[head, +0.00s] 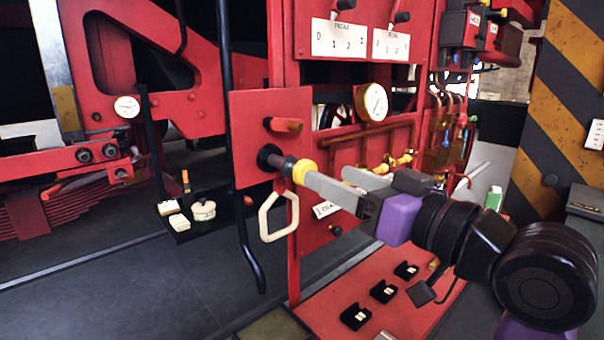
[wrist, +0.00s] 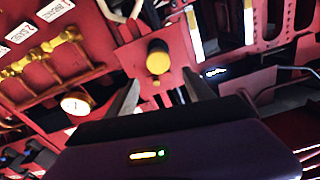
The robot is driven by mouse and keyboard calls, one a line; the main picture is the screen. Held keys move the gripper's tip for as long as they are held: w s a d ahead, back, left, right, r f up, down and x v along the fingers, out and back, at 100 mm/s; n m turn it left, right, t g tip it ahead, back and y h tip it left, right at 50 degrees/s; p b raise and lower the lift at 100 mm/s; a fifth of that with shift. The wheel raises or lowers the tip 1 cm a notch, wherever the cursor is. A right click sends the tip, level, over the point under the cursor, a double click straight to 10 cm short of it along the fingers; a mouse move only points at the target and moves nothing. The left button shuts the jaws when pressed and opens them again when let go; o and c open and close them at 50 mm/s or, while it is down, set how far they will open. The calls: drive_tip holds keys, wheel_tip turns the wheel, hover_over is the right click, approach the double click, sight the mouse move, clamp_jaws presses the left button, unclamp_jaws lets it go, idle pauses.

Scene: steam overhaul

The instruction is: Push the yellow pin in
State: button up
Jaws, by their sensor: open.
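The yellow pin (head: 302,171) has a dark shaft and a yellow end. It sticks out of a black collar (head: 268,157) on a red plate (head: 250,110). In the wrist view its yellow end (wrist: 157,63) faces me, between the finger lines. My gripper (head: 327,175) is open, with its fingers pointing at the plate from the right. The near fingertip appears beside or against the yellow end; I cannot tell whether they touch. In the wrist view the two fingers (wrist: 161,77) stand apart with nothing held between them.
A pressure gauge (head: 371,102) and brass valve pipes (head: 393,165) are behind my gripper. A black vertical rod (head: 240,200) stands left of the plate.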

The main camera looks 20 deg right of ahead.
sight(303, 173)
drive_tip(key=x, duration=0.2)
drive_tip(key=f+p+x, duration=0.1)
drive_tip(key=x, duration=0.4)
drive_tip(key=shift+w+a+f+p, duration=0.15)
drive_tip(key=shift+w+f+p, duration=0.1)
drive_tip(key=shift+w+p, duration=0.15)
clamp_jaws()
